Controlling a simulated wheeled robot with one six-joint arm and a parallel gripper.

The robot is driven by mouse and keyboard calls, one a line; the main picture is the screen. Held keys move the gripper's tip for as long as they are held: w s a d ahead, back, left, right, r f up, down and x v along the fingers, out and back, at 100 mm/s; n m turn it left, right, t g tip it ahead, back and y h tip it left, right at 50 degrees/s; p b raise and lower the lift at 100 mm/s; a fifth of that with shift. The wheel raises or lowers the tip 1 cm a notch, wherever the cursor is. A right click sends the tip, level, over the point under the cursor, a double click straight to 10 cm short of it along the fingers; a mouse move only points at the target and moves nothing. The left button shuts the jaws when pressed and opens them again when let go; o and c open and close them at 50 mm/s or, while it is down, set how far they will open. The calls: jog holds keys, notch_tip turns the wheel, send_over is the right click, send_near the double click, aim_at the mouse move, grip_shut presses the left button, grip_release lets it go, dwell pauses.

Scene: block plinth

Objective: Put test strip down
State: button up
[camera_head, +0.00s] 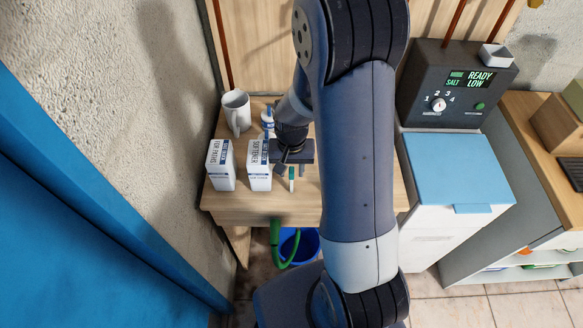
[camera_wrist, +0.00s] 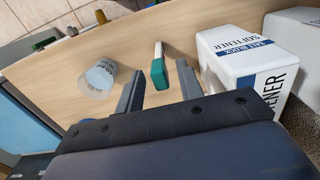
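The test strip (camera_wrist: 158,68), white at one end and green at the other, shows between my fingers in the wrist view. It seems to lie on the wooden bench top (camera_wrist: 205,30). A gap shows between it and each finger. My gripper (camera_wrist: 160,82) is open, with one finger on either side of the strip. In the head view the strip (camera_head: 291,178) shows just in front of my gripper (camera_head: 290,170), near the bench's front edge. My arm hides the bench to its right.
Two white softener salt boxes (camera_head: 259,165) (camera_head: 221,165) stand left of my gripper, close by. A white mug (camera_head: 236,112) stands behind them. A clear labelled cup (camera_wrist: 101,76) stands on the other side in the wrist view. A blue bucket (camera_head: 300,246) is below.

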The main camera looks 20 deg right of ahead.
jog(key=shift+r, duration=0.1)
notch_tip(320, 180, up, 12)
dwell(0.7)
jog(key=shift+r, duration=0.1)
dwell(0.4)
